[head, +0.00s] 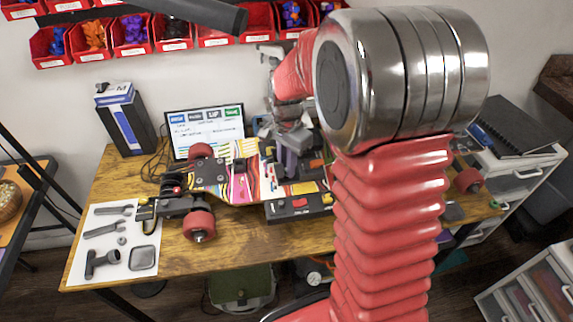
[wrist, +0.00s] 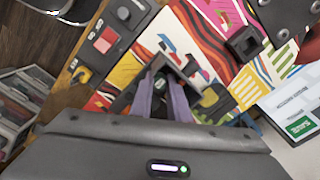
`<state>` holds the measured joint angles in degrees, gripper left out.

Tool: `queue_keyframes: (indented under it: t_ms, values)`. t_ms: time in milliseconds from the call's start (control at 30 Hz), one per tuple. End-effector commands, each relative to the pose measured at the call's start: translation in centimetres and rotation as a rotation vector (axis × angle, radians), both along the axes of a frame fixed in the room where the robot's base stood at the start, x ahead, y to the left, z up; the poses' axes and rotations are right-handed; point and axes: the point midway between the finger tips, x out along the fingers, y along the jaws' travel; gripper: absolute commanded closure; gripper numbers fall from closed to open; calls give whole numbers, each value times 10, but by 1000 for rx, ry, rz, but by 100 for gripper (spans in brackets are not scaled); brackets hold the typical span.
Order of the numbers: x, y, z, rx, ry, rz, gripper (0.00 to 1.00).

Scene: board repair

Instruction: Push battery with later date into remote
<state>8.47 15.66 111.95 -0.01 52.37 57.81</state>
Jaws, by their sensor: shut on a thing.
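My gripper (wrist: 163,84) shows in the wrist view with two purple-grey fingers shut on a small dark thing with a greenish end (wrist: 161,86), probably a battery. No date on it can be read. A dark frame surrounds the fingertips; I cannot tell whether it is the remote. I cannot pick out a second battery or the remote for certain in either view.
Red skateboard wheels (head: 199,225) and a white tool sheet (head: 110,262) lie left. A screen (head: 205,128) and a box (head: 125,120) stand behind. Red bins (head: 130,35) hang above.

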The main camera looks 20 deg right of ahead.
Motion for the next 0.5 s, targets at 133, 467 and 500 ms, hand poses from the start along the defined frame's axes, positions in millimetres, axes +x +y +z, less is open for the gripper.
queue_keyframes:
  t_ms: [133,467,500]
  values:
    - [0,0,-1,0,0,0,100]
    - [0,0,-4,0,0,0,100]
    - [0,0,-5,0,0,0,100]
